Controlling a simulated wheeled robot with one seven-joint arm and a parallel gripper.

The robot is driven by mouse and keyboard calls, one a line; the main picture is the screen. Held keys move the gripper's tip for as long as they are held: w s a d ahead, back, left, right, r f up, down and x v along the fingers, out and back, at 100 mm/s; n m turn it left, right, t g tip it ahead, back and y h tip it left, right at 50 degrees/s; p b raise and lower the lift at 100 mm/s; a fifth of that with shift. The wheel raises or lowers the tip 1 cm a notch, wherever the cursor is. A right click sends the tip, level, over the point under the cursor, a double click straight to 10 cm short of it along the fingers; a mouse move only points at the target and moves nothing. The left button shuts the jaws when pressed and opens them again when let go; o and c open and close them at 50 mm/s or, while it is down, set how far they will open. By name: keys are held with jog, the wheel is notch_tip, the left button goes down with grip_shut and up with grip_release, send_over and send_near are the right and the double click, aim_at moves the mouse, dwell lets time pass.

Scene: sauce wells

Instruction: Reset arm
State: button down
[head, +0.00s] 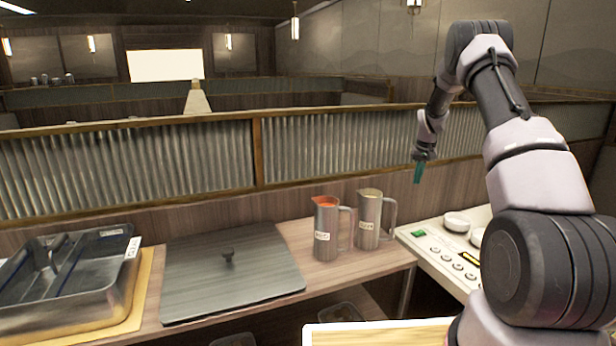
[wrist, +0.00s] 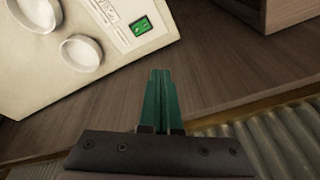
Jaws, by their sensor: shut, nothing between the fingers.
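My gripper (head: 418,172) hangs at the end of my bent arm at the right of the head view, above the white control unit and clear of the counter. Its green fingers point down. In the wrist view the green fingers (wrist: 160,75) are together with nothing between them. The wrist view shows the wooden surface and part of the white unit beyond the fingertips. My gripper touches nothing that I can see.
Two metal pitchers (head: 326,230) with labels stand on the counter, left of the white control unit (head: 418,243) with knobs and a green switch. A dark lid (head: 190,280) and a steel container (head: 120,290) lie further left. A corrugated partition (head: 130,160) runs behind.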

jog(key=s+a+r+t, duration=0.1)
jog(key=s+a+r, duration=0.4)
jog(key=r, duration=0.4)
jog(key=s+a+r+t, duration=0.1)
jog(key=s+a+r, duration=0.1)
jog(key=s+r, duration=0.6)
jog(key=s+a+r, duration=0.4)
jog(key=s+r, duration=0.2)
jog(key=r, duration=0.5)
jog(key=s+a+r+t+y, duration=0.1)
jog(key=s+a, duration=0.2)
jog(key=s, duration=1.1)
jog(key=s+a+r+m+t+y, duration=0.1)
jog(key=s+a, duration=0.3)
jog(key=s, duration=1)
jog(key=shift+s+r+m+t, duration=0.3)
jog(key=shift+s+r, duration=0.05)
jog(key=shift+r, duration=0.2)
